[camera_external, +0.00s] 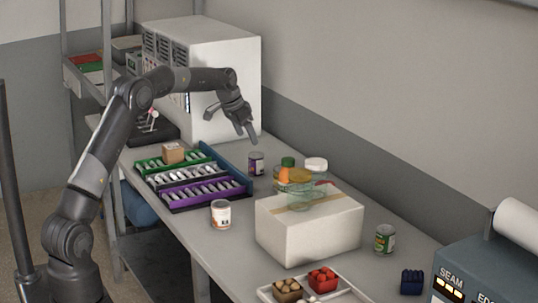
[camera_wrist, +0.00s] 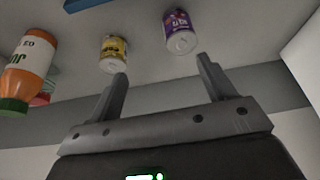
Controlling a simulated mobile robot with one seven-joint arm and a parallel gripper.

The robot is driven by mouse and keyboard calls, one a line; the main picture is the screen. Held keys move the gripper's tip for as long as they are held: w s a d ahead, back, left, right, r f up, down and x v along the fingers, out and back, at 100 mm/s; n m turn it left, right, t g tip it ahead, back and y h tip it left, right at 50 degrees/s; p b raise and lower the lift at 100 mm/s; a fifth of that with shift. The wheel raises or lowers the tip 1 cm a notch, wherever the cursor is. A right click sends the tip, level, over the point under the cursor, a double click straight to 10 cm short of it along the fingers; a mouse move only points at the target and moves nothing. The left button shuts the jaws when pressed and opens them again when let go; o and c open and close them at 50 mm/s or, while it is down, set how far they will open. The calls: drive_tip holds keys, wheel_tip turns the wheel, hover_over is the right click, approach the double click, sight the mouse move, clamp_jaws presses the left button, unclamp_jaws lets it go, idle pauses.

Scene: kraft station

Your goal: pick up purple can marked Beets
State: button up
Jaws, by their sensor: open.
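The purple can (camera_external: 256,164) stands upright on the table at the right end of the divided tray. It also shows in the wrist view (camera_wrist: 179,31), at the top, beyond the fingertips; its label is too small to read surely. My gripper (camera_external: 252,138) is above the can in the external view, pointing down. In the wrist view my gripper (camera_wrist: 161,67) is open, with nothing between its fingers. The can is apart from both fingers and nearer the right one.
A yellow-labelled can (camera_wrist: 114,54) and an orange bottle (camera_wrist: 32,62) show left of the purple can in the wrist view. A divided tray (camera_external: 231,162), a white box (camera_external: 310,236) and a large white cabinet (camera_external: 222,66) surround the area. A white-labelled can (camera_external: 221,214) stands in front.

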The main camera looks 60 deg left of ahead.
sight(256, 163)
drive_tip(key=w+a+f, duration=0.1)
drive_tip(key=f, duration=0.1)
drive_tip(key=w+a+f, duration=0.1)
drive_tip(key=f, duration=0.2)
drive_tip(key=w+a+f, duration=0.1)
drive_tip(key=a+f, duration=0.1)
drive_tip(key=f, duration=0.1)
drive_tip(key=x, duration=0.5)
drive_tip(key=shift+w+d+f, duration=0.15)
drive_tip(key=shift+w+f, duration=0.1)
drive_tip(key=shift+w, duration=0.2)
drive_tip(key=shift+c, duration=0.6)
drive_tip(key=c, duration=1)
